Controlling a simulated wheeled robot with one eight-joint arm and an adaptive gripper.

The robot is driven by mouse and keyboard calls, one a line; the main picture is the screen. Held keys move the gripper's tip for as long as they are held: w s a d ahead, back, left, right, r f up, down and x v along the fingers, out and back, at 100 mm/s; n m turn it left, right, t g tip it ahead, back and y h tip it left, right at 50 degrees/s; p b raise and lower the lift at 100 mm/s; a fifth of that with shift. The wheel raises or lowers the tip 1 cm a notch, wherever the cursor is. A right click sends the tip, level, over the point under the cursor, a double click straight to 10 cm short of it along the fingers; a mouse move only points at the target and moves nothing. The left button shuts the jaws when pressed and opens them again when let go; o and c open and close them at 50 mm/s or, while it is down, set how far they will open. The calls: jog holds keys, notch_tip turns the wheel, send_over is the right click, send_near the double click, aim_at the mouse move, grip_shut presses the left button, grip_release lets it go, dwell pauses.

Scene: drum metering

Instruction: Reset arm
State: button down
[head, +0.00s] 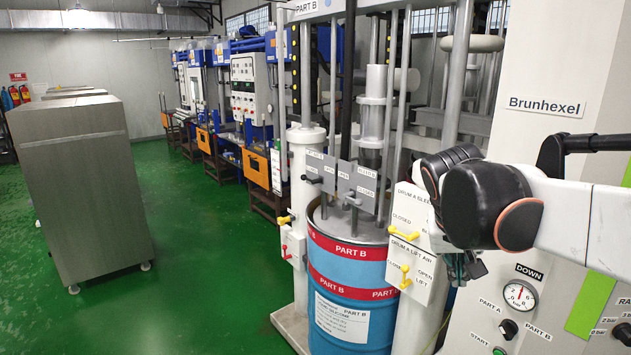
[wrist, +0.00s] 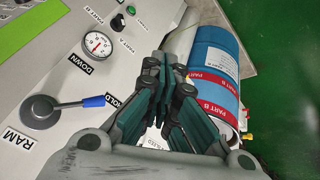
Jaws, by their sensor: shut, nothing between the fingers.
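My gripper (wrist: 172,95) is shut and empty in the wrist view, its dark green fingers together in front of the control panel. In the head view my gripper (head: 463,268) hangs under the black wrist joint at the right, partly hidden by it, beside the drum A valve plate. My arm is bent and reaches in from the right edge. The blue drum labelled PART B (head: 350,270) stands upright left of the gripper, apart from it. It also shows tilted in the wrist view (wrist: 212,70).
The control panel (head: 540,270) has a gauge (head: 519,296) and a selector knob (head: 508,328). The wrist view shows the RAM lever (wrist: 62,107) with a blue tip. Yellow valve handles (head: 405,277) are near the gripper. A metal cabinet (head: 85,185) stands left on open green floor.

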jog(key=s+a+f+n+t+y+b, duration=0.1)
jog(key=s+a+f+y+b, duration=0.1)
jog(key=s+f, duration=0.6)
jog(key=s+a+f+n+t+y+b, duration=0.2)
jog(key=s+a+f+b, duration=0.3)
jog(key=f, duration=0.6)
jog(key=s+b, duration=0.2)
jog(key=s, duration=0.1)
jog(key=shift+t+b, duration=0.3)
